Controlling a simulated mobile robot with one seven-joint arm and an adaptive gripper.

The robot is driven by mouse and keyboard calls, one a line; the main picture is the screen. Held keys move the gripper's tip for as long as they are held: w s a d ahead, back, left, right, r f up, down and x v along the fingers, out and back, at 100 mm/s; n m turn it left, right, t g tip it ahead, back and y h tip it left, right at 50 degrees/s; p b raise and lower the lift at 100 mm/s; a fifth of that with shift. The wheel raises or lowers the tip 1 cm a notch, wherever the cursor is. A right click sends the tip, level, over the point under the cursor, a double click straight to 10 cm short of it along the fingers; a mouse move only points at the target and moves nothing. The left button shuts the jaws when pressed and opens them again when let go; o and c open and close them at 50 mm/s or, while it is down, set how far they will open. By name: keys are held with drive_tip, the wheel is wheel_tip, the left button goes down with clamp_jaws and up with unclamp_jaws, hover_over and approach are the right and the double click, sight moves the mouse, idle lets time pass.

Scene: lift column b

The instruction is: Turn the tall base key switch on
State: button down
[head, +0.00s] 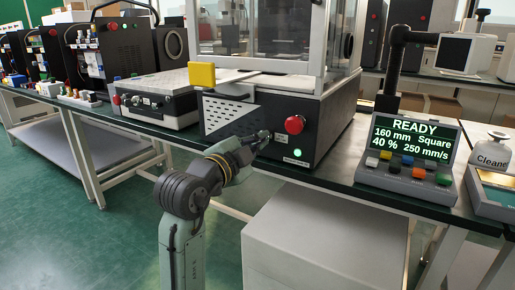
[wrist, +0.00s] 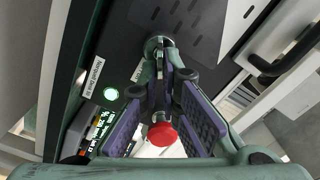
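The key switch (wrist: 158,44) sits on the dark front panel of the machine (head: 328,135) and shows in the wrist view as a round metal collar. In the head view my gripper (head: 262,138) hides it. In the wrist view my gripper (wrist: 168,82) points straight at the switch, its fingertips close together around a narrow dark part in front of the collar. I cannot tell whether they press on it. The way the key is turned is not clear.
A red emergency-stop button (head: 294,124) is just right of my gripper, with a lit green lamp (head: 297,152) below it. A screen reading READY (head: 412,135) stands at the right. A white box (head: 320,235) is below the bench, right of my arm.

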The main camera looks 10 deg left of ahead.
idle(0.5)
drive_tip(key=c, duration=1.8)
unclamp_jaws()
drive_tip(key=shift+s, duration=0.1)
drive_tip(key=v, duration=1.2)
